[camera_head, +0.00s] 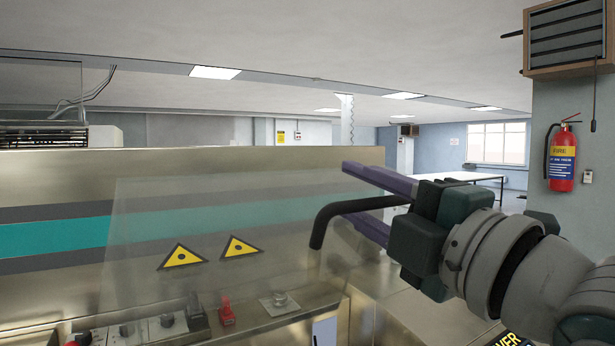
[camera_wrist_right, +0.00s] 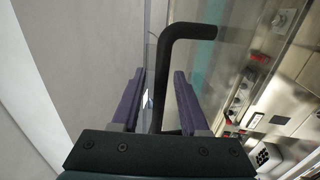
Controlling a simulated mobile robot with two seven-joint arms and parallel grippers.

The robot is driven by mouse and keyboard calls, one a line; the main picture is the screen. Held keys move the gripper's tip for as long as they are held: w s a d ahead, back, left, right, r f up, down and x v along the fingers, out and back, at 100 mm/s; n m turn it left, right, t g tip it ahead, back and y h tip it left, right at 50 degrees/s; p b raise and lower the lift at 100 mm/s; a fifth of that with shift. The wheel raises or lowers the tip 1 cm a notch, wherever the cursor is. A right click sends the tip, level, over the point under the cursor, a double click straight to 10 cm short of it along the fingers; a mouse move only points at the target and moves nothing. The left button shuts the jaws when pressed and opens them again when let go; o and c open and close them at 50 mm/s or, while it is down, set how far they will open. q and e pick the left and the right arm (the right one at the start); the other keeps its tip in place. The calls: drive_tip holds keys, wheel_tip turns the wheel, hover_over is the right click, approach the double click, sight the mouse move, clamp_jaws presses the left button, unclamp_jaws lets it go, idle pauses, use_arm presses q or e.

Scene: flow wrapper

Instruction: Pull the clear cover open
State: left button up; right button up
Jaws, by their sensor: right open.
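The clear cover (camera_head: 150,225) is a see-through panel with two yellow warning triangles, standing in front of the steel machine. It appears closed over the control panel, though its lower edge is hard to make out. A black bent handle (camera_head: 322,222) is at its right side; it also shows in the right wrist view (camera_wrist_right: 163,60). My right gripper (camera_head: 362,203) has purple fingers, spread apart with the handle between them. In the right wrist view the fingers (camera_wrist_right: 160,76) show gaps beside the handle. My left gripper is not in view.
Behind the cover are a red switch (camera_head: 226,311), a round metal button (camera_head: 279,299) and several dark knobs. A white table (camera_head: 455,177) stands far back. A fire extinguisher (camera_head: 562,158) hangs on the right pillar. Open air lies above the machine.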

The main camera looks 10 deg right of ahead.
drive_tip(key=shift+w+a, duration=0.1)
drive_tip(key=shift+w, duration=0.15)
clamp_jaws()
idle(1.4)
